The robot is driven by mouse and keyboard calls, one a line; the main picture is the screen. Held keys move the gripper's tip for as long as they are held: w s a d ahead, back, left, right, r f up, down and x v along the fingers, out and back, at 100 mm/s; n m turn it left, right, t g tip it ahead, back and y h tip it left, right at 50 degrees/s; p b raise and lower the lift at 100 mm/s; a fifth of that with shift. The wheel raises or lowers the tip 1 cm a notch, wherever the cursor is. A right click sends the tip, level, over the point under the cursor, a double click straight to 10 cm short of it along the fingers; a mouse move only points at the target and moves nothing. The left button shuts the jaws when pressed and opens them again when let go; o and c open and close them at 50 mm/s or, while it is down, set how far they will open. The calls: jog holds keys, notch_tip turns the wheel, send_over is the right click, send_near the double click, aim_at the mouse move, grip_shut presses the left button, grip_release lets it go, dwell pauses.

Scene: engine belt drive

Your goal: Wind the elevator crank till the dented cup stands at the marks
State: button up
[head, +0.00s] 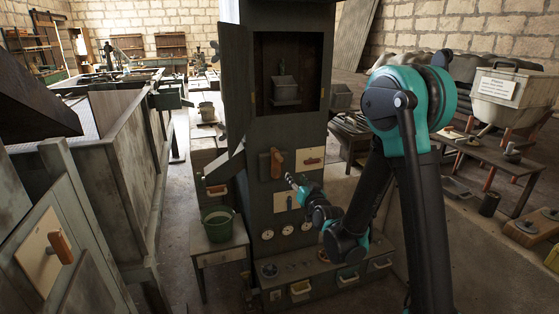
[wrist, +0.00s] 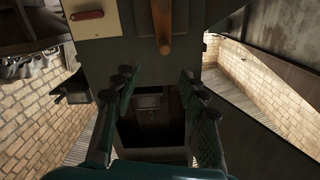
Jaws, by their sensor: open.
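The elevator (head: 230,95) is a tall dark cabinet with an open window in its upper front. A grey metal cup (head: 286,90) shows inside the window, and a boxy grey shape, likely this cup (wrist: 150,103), shows in the wrist view. I cannot make out its dent or any marks. The crank's wooden handle (head: 277,163) is on the cabinet front below the window. It also shows at the top of the wrist view (wrist: 162,25), beyond my fingertips. My gripper (head: 290,179) is just below and right of the handle, with its fingers apart (wrist: 157,78) and nothing between them.
A pale plate with a red handle (head: 312,161) is right of the crank. The window's door (head: 233,100) hangs open at left. Round gauges and small drawers sit lower down. A green bucket (head: 218,225) stands on a side table. A grey hopper (head: 510,95) is at right.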

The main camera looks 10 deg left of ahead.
aim_at(281, 161)
jog(key=x, duration=1.2)
jog(key=a+r+x, duration=0.1)
jog(key=x, duration=0.5)
jog(key=shift+s+d, duration=0.1)
jog(key=shift+s, duration=0.2)
grip_shut()
